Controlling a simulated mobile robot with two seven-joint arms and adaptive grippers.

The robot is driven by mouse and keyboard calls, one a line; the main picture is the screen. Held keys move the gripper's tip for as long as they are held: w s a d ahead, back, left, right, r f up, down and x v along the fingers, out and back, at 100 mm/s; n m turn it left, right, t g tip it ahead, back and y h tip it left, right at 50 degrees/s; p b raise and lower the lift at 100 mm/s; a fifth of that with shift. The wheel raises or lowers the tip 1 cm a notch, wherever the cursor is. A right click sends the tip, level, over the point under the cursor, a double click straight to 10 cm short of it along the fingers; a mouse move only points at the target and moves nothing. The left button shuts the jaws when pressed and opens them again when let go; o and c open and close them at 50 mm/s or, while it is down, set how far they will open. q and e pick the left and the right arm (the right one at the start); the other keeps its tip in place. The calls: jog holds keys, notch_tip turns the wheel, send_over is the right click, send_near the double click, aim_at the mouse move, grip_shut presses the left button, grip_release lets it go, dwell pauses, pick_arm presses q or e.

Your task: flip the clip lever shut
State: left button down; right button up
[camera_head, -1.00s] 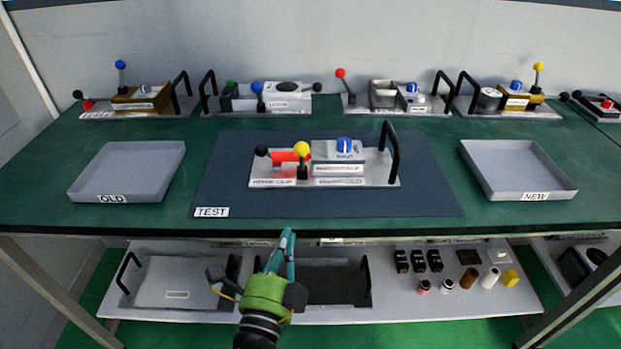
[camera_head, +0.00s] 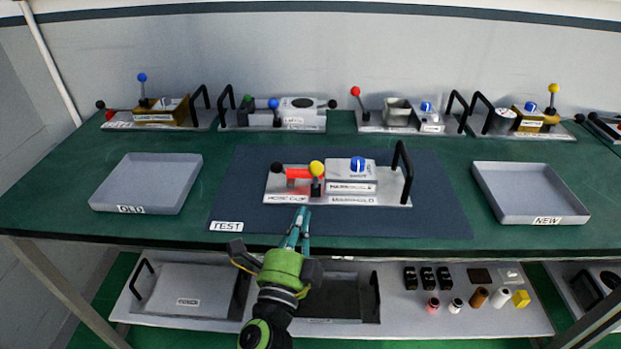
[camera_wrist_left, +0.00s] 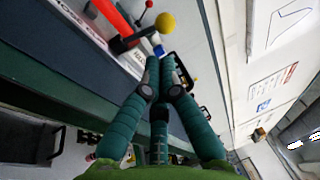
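A metal test plate (camera_head: 405,200) lies on the dark mat with a red hose piece (camera_head: 299,174) and a label reading HOSE CLIP at its front left. A lever with a yellow ball (camera_head: 316,168) stands upright by the hose's right end. A black ball (camera_head: 277,172) sits at the hose's left end. Which one is the clip lever's knob is not certain. My left gripper (camera_head: 303,212) is in front of the plate, short of the yellow-ball lever, its fingers close together and empty. In the left wrist view, its fingertips (camera_wrist_left: 160,60) point toward the yellow ball (camera_wrist_left: 166,22).
A blue knob (camera_head: 357,164) and a tall black handle (camera_head: 403,172) stand on the plate's right. An OLD tray (camera_head: 146,184) and a NEW tray (camera_head: 530,193) are empty at the sides. Several other modules line the back. The table's front edge lies under my left arm.

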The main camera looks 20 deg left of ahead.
pick_arm(q)
jog(key=p, duration=0.2)
send_near(316, 178)
jog(key=w+r, duration=0.3)
jog(key=shift+w+a+r, duration=0.1)
jog(key=shift+w+a, duration=0.15)
jog(key=shift+w, duration=0.85)
